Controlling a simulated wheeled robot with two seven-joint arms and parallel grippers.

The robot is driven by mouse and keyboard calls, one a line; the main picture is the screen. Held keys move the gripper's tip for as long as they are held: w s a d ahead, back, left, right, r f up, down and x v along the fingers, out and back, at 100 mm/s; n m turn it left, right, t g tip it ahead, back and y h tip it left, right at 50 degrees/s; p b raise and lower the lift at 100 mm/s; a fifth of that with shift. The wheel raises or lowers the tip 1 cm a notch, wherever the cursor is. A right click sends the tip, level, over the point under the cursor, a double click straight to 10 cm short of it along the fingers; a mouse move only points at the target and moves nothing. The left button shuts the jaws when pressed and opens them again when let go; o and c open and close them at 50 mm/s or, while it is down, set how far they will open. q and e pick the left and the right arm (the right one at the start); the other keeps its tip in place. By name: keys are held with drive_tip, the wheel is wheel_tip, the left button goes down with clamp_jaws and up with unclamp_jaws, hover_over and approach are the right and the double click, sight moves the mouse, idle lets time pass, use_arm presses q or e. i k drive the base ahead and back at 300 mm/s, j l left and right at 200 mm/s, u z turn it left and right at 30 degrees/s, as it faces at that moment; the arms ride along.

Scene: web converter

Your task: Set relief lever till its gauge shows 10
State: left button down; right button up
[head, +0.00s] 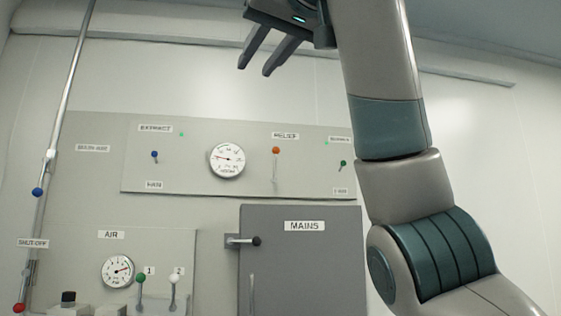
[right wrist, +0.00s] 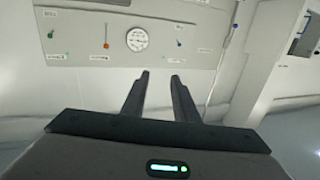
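The relief lever has an orange knob (head: 276,150) at the top of a short vertical slot, under a label that seems to read RELIEF, on the upper grey panel. A round white gauge (head: 227,160) sits left of it; its needle points left, and its numbers are too small to read. The right wrist view shows both upside down, the orange knob (right wrist: 106,45) left of the gauge (right wrist: 137,39). My right gripper (head: 255,70) is open and empty, above the panel in the head view and apart from the lever. Its fingers (right wrist: 160,76) show a gap. My left gripper is out of view.
A blue EXTRACT knob (head: 155,154) and a green knob (head: 343,163) flank the gauge and lever. Below are the grey MAINS door (head: 304,270) with its black-knobbed handle (head: 256,241), and the AIR gauge (head: 117,271). A pipe (head: 66,100) runs up the left.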

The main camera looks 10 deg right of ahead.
sight(276, 150)
drive_tip(key=i+l, duration=0.3)
drive_tip(key=i, duration=0.2)
drive_tip(key=i+l, duration=0.3)
drive_tip(key=i, duration=0.2)
drive_tip(key=i+l, duration=0.35)
drive_tip(key=i, duration=0.1)
